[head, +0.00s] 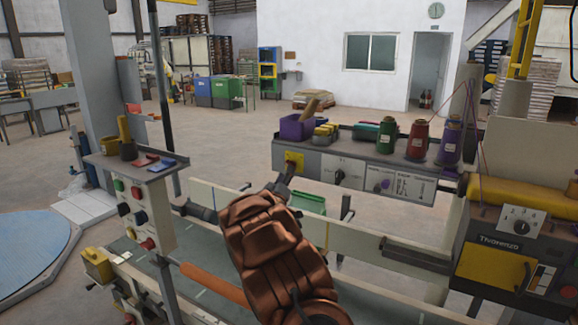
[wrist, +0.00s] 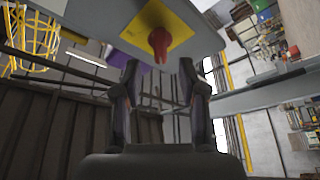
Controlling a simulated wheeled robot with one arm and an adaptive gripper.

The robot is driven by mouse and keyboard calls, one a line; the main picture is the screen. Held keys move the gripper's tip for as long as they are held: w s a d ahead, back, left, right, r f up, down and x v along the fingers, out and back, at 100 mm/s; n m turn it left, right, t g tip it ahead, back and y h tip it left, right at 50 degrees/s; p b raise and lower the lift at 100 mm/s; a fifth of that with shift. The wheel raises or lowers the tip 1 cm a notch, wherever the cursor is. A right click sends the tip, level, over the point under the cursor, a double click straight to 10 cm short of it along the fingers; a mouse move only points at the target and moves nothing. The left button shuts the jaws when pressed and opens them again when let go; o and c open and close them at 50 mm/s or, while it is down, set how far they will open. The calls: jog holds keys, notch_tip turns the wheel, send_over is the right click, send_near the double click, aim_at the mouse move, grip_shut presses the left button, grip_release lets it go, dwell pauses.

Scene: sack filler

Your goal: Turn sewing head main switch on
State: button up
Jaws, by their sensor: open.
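A red rotary switch (wrist: 160,43) sits on a yellow square plate in the wrist view, its handle pointing toward my gripper. The yellow plate (head: 293,158) also shows in the head view, at the left end of a grey control panel (head: 311,166). My gripper (wrist: 159,75) is open and empty, its two fingers apart just short of the switch, one to each side of it. In the head view my gripper (head: 284,180) is in front of the plate's lower part, and the red switch cannot be made out there.
The panel's shelf carries a purple bin (head: 296,127) and thread cones, including a green one (head: 388,136). A button box (head: 136,210) stands at the left. A pale rail (head: 390,240) runs below the panel.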

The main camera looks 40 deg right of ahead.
jog(key=shift+p+x, duration=0.85)
jog(key=shift+x, duration=2.1)
jog(key=shift+c, duration=0.3)
grip_shut()
